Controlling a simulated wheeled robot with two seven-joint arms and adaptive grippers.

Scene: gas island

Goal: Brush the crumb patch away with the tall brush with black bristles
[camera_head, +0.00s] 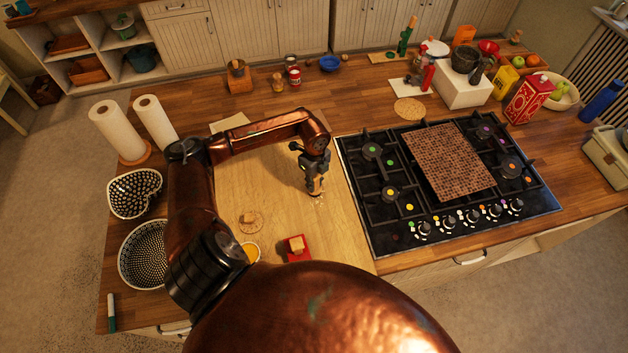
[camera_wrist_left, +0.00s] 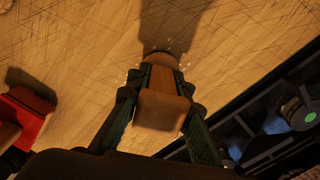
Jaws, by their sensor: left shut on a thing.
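My left gripper (camera_head: 314,190) reaches down to the pale wooden board (camera_head: 235,180), near its right side by the hob. In the left wrist view its fingers (camera_wrist_left: 162,95) are shut on the brush, whose brown wooden handle (camera_wrist_left: 160,110) shows between them. A rounded brown part (camera_wrist_left: 160,58) shows beyond the fingertips; I cannot make out the black bristles. The crumb patch (camera_head: 319,201) is small pale specks on the board around the brush's lower end. Some crumbs (camera_wrist_left: 180,46) also show beside it in the left wrist view. My right gripper is not in view.
The gas hob (camera_head: 360,200) with a brown mosaic board (camera_head: 448,160) lies just right. A red piece with a tan block (camera_head: 297,248), a round mat with a block (camera_head: 248,221) and a yellow dish (camera_head: 250,251) stand nearer. Patterned bowls (camera_head: 143,254) are left.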

